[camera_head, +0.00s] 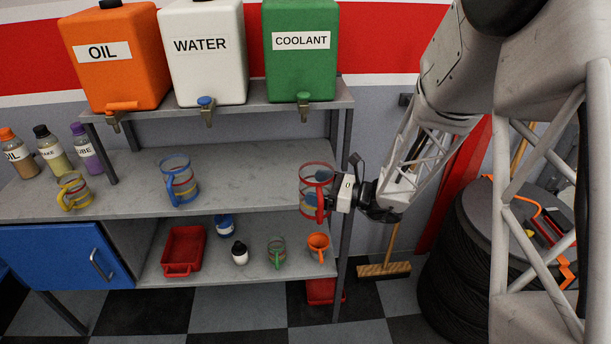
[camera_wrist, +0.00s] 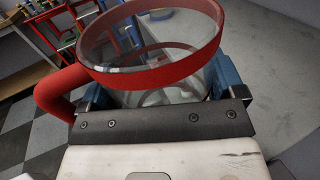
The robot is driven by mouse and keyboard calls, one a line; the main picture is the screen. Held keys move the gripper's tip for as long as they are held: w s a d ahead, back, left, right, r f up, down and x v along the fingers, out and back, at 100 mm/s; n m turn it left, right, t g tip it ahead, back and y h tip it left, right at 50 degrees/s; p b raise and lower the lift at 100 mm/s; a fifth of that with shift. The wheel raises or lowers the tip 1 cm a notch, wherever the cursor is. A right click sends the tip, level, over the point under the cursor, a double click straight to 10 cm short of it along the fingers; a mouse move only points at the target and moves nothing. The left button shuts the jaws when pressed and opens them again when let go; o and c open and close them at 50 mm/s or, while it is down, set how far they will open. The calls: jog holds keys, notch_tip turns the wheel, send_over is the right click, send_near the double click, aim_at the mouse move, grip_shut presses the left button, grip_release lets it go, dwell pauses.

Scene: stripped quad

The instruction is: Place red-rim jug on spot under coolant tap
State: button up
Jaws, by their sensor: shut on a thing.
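The red-rim jug (camera_head: 316,176) is clear with a red rim, red band and red handle. My gripper (camera_head: 324,189) is shut on it and holds it upright at the right end of the middle shelf. I cannot tell whether its base touches the shelf. In the wrist view the jug (camera_wrist: 150,62) fills the top middle, its handle to the left, between the fingers of my gripper (camera_wrist: 160,90). The green coolant tank (camera_head: 300,65) stands on the top shelf at right. Its coolant tap (camera_head: 303,108) hangs above and slightly left of the jug. No marked spot is clear to see.
A blue-rim jug (camera_head: 179,181) and a yellow-rim jug (camera_head: 73,190) stand on the middle shelf (camera_head: 240,170), which is bare between the blue jug and mine. A shelf post (camera_head: 345,190) is close to my gripper. Oil (camera_head: 103,80) and water (camera_head: 205,75) tanks stand left of coolant.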

jog(key=w+a+f, duration=0.1)
jog(key=w+a, duration=0.1)
jog(key=w, duration=1.2)
jog(key=shift+w+f, duration=0.2)
jog(key=shift+w, duration=0.1)
jog(key=shift+f, duration=0.1)
jog(key=shift+f, duration=1.65)
jog(key=shift+f, duration=0.1)
jog(key=o, duration=0.8)
jog(key=shift+o, duration=0.2)
jog(key=shift+v, duration=6.05)
